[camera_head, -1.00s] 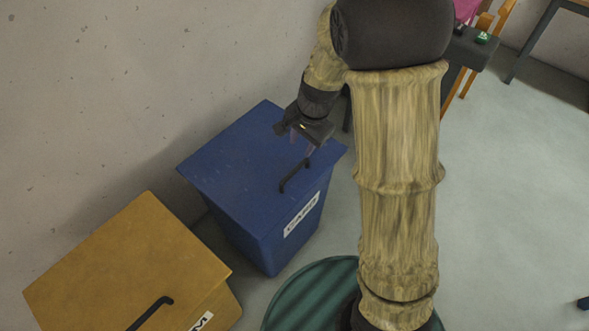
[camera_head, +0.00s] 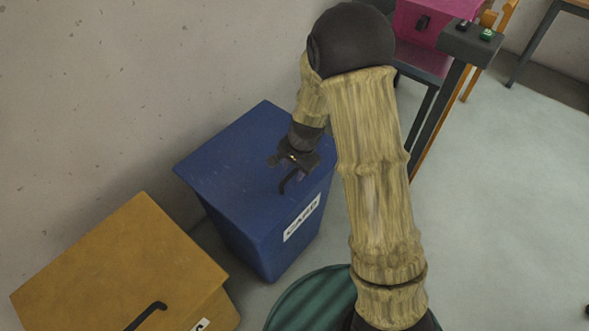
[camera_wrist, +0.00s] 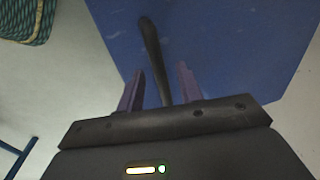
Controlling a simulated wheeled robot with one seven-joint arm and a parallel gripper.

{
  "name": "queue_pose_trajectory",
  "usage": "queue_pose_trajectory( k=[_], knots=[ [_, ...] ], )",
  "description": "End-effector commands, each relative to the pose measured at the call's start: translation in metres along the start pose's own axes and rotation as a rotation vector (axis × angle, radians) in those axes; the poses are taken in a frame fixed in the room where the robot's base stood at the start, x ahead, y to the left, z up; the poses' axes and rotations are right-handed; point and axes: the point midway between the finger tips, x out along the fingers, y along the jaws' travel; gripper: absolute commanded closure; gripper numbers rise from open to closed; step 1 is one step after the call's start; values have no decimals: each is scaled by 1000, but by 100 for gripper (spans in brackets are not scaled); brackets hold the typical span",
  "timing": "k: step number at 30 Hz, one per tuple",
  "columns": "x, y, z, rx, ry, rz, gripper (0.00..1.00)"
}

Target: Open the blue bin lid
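The blue bin (camera_head: 262,225) stands by the wall with its lid (camera_head: 228,150) shut flat on top and a white "CARD" label on its front. A dark bar handle (camera_head: 284,186) is on the lid near its front edge, partly hidden by my gripper. My gripper (camera_head: 296,172) is over the handle. In the wrist view my gripper (camera_wrist: 160,72) is open, its two purple fingers apart with the handle (camera_wrist: 151,45) running between them in the picture. I cannot tell whether the fingers touch the handle or how far down they reach.
A yellow-orange bin (camera_head: 120,265) with a dark handle stands at the lower left, close to the blue bin. A pink box (camera_head: 432,25) sits on a dark table at the upper right. The grey floor (camera_head: 510,200) on the right is clear.

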Motion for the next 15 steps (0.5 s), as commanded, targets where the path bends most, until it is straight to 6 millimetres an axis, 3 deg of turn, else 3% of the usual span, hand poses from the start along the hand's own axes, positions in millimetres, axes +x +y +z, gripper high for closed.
queue_pose_trajectory(
  k=[5,10,15],
  knots=[
    [0,0,0,0,0,0,66],
    [-1,0,0,0,0,0,99],
    [-1,0,0,-1,0,0,100]
  ],
)
